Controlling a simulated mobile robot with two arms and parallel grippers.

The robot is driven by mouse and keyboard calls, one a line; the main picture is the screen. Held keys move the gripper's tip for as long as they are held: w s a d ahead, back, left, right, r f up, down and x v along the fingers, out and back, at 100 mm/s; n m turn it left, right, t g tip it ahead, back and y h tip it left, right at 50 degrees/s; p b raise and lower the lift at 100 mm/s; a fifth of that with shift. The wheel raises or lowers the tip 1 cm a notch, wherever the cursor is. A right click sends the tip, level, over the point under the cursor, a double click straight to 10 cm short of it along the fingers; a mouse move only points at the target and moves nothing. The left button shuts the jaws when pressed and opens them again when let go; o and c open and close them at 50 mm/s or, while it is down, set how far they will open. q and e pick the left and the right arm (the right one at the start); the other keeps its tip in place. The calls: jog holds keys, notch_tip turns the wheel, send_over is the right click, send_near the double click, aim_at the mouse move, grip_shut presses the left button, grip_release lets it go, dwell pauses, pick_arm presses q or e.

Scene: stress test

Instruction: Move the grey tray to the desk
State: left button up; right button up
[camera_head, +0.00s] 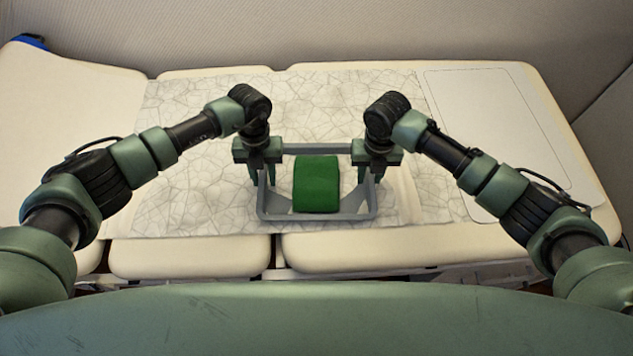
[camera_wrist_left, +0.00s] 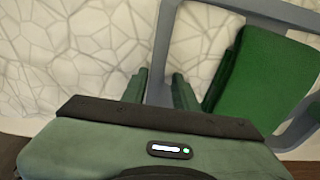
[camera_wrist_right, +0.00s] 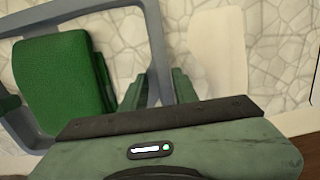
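The grey tray (camera_head: 348,216) is an open frame with raised sides on the patterned sheet. A green block (camera_head: 317,184) rests inside it. My left gripper (camera_head: 263,172) is at the tray's left side, its fingers close on either side of the side wall, as the left wrist view (camera_wrist_left: 159,88) shows. My right gripper (camera_head: 370,172) holds the right side the same way, seen in the right wrist view (camera_wrist_right: 158,88). The fingertips look closed against the walls. Whether the tray touches the sheet cannot be told. No desk is recognizable.
The patterned sheet (camera_head: 190,192) lies over a cream padded bed or couch (camera_head: 400,247). A pale flat panel (camera_head: 492,130) lies at the right. The sheet around the tray is clear. A wall (camera_head: 300,30) stands behind, and something blue (camera_head: 28,42) shows at the far left.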

pick_arm(q)
jog(key=shift+f, duration=0.2)
pick_arm(e)
jog(key=shift+f, duration=0.2)
pick_arm(q)
grip_shut()
pick_arm(e)
grip_shut()
pick_arm(q)
jog(key=shift+r, duration=0.1)
dwell(0.9)
